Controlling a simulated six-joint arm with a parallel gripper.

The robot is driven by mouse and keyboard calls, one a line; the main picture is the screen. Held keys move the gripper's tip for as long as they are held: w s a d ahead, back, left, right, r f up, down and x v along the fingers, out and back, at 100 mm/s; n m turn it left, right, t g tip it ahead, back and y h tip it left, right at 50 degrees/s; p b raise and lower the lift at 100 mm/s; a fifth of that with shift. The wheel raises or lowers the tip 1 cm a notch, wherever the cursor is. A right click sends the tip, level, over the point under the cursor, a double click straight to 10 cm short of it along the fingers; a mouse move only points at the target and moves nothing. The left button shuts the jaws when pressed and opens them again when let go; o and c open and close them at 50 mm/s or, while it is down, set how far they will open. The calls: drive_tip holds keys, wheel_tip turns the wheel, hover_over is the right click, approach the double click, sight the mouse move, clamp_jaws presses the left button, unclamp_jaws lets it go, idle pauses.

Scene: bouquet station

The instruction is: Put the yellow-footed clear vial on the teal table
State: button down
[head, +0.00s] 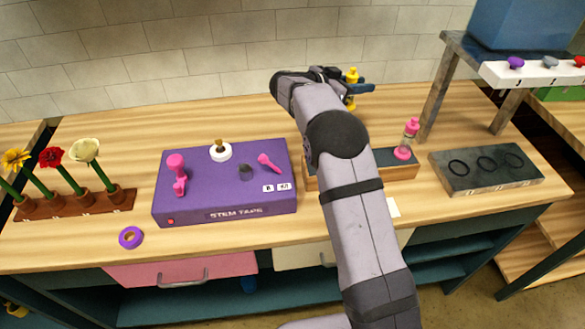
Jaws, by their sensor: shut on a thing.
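The yellow-footed clear vial (351,76) is at the far side of the bench, with its yellow top showing above my gripper (357,88). A little yellow shows below the fingers too; the clear middle is mostly hidden. My gripper is shut on it, and the vial looks about upright. My arm hides part of the gripper, and I cannot tell how high the vial is above the bench. No table is plainly teal; a raised grey-blue table (458,46) stands at the right back.
A pink-footed vial (407,140) stands in a wooden rack (400,173) partly behind my arm. A grey slab (452,184) with dark rings lies to the right. A purple stem-tape box (225,200) and a flower rack (75,205) are left. A blue box (520,22) sits on the raised table.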

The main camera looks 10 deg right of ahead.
drive_tip(key=shift+w+d+f+b, duration=0.15)
drive_tip(key=shift+f+b, duration=0.2)
drive_tip(key=shift+f, duration=0.2)
drive_tip(key=shift+f+p, duration=1)
drive_tip(key=shift+f, duration=3.95)
drive_tip(key=shift+f, duration=0.2)
drive_tip(key=c, duration=1.5)
unclamp_jaws()
drive_tip(key=shift+c, duration=0.2)
drive_tip(key=shift+o, duration=0.3)
